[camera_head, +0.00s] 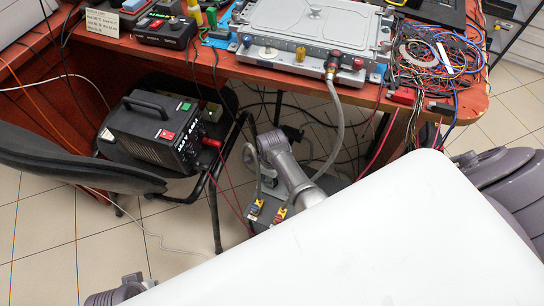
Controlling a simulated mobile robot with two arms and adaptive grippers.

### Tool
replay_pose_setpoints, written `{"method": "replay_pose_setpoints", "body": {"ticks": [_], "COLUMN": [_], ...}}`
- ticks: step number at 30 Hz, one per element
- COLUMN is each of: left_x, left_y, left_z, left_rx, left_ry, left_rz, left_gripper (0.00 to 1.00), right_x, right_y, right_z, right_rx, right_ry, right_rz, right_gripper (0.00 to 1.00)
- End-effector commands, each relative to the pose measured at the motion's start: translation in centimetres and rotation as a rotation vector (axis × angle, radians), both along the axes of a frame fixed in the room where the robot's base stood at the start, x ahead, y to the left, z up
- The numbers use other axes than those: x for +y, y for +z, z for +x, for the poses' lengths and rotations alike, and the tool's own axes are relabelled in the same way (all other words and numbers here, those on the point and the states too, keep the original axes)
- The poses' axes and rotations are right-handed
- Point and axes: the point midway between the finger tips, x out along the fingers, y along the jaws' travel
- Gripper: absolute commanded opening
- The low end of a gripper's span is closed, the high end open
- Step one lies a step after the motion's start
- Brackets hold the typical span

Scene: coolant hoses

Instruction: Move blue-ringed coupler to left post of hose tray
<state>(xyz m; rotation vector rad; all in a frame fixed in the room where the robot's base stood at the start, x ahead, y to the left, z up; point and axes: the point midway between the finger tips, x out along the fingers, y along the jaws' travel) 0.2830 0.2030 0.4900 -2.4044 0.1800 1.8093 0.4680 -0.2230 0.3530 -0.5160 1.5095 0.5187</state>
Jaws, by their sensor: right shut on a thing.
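My right gripper (251,153) is low in front of the desk, above the hose tray (238,218). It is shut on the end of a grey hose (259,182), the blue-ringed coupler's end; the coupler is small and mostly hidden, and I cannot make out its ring. This hose runs down to a yellow fitting (256,207) on the tray. The tray's posts are not clear. A red-ringed coupler (332,66) sits on the metal cold plate (312,26), its hose (339,125) hanging to the tray.
The red desk (205,62) carries a tangle of wires (437,55) at right. Loose cables hang under it. My white body hides the lower right.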

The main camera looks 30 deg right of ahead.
Motion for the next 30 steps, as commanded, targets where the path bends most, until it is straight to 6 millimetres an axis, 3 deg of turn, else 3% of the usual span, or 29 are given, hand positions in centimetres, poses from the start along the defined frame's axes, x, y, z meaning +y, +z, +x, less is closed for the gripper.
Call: {"method": "replay_pose_setpoints", "body": {"ticks": [30], "left_x": [-0.04], "left_y": [-0.67], "left_z": [-0.15], "left_rx": [0.008], "left_ry": [0.0], "left_rz": [-0.001], "left_gripper": [0.0], "right_x": [0.02], "right_y": [-0.26], "right_z": [0.02], "right_rx": [0.0], "right_ry": [0.0], "right_rz": [0.0], "right_gripper": [0.0]}}
